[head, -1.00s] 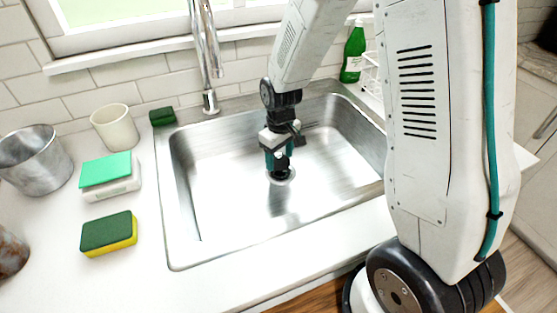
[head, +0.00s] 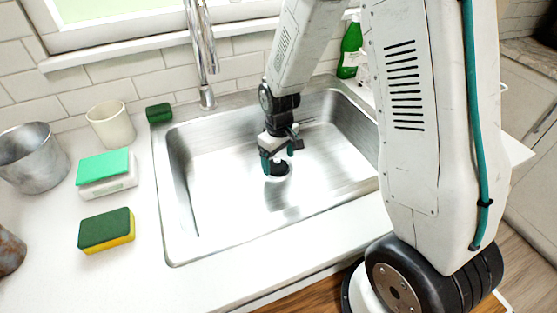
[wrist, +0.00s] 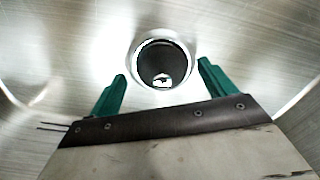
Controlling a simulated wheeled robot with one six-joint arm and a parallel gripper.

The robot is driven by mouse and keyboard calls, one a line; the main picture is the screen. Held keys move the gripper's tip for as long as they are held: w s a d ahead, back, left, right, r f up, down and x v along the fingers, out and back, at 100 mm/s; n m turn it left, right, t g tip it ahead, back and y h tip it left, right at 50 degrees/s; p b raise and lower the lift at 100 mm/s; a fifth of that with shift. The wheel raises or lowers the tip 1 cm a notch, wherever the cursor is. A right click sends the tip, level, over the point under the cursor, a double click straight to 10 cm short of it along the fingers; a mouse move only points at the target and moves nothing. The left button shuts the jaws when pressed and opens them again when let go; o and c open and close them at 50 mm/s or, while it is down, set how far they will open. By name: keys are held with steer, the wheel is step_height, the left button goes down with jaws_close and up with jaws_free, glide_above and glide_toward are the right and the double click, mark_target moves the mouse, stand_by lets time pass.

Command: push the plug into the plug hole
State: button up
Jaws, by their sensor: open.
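My gripper (head: 279,160) is open over the sink, its two teal fingers spread apart. A dark round plug (head: 277,168) sits at the plug hole (head: 278,178) in the sink floor, just below the fingers. The hole shows as a pale ring around it. In the wrist view, the dark round shape of the plug (wrist: 152,58) with a small bright spot lies inside the shiny ring, ahead of and between the fingertips, apart from both. I cannot tell how deep the plug sits.
The steel sink (head: 210,205) has free floor around the hole. A faucet (head: 203,50) stands behind it. On the left counter are sponges (head: 106,231), a cream cup (head: 110,124) and a metal pot (head: 32,158). A green bottle (head: 350,50) stands at back right.

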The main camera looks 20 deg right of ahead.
mark_target(279, 159)
step_height(279, 159, up, 11)
steer(key=s+d+r+m, duration=0.2)
steer(key=s+r, duration=1)
steer(key=s+d+r+m+t, duration=0.1)
steer(key=s+r, duration=0.3)
steer(key=s, duration=1)
steer(key=shift+r+m, duration=0.15)
steer(key=shift+m, duration=0.65)
